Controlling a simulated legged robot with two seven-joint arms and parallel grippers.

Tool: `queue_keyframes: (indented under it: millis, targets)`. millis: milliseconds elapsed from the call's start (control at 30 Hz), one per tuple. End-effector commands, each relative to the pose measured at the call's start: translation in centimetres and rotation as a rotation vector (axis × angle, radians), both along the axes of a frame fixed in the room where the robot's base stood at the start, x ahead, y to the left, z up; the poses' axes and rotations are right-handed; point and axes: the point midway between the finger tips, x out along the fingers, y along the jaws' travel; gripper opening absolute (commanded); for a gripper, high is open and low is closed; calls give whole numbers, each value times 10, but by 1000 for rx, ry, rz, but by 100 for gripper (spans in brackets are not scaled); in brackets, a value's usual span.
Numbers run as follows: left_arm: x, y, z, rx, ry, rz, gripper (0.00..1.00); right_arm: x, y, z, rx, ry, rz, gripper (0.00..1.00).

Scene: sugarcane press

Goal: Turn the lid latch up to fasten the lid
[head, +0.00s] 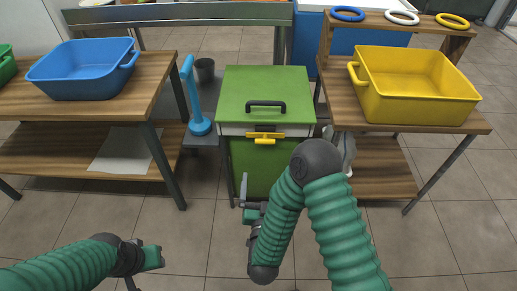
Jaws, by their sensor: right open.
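The green press box (266,95) stands in the middle of the head view with its lid down and a black handle (266,104) on top. The yellow lid latch (264,138) sits at the front, just below the lid edge, with its bar lying sideways. My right gripper (246,199) is open and empty, below the latch in the picture and in front of the box, apart from the latch. Its forearm hides part of the box's lower right front. My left gripper (150,262) is low at the left, far from the box; its fingers are too unclear to read.
A wooden table with a blue basin (84,68) stands left, and one with a yellow basin (415,84) stands right. A blue pump-like post (198,100) stands close left of the box. Coloured rings (402,17) lie on the back-right shelf. Floor in front is clear.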

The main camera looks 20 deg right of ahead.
Motion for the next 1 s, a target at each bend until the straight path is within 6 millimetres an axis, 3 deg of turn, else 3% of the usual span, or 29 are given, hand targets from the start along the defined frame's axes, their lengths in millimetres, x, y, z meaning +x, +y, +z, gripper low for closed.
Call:
queue_keyframes:
  millis: [100, 200, 600, 767, 1000]
  targets:
    - [0, 0, 12, 0, 0, 0, 36, 20, -11, 5, 2, -2, -14, 95]
    - [0, 0, -5, 0, 0, 0, 36, 46, -16, 0, -1, -9, -7, 95]
    - [0, 0, -38, 0, 1, 0, 36, 138, -41, 0, -1, -6, -4, 95]
    - [0, 0, -41, 0, 1, 0, 36, 152, -45, 2, -2, -3, -2, 95]
    - [0, 0, -40, 0, 0, 0, 36, 153, -45, 3, -2, -3, -1, 95]
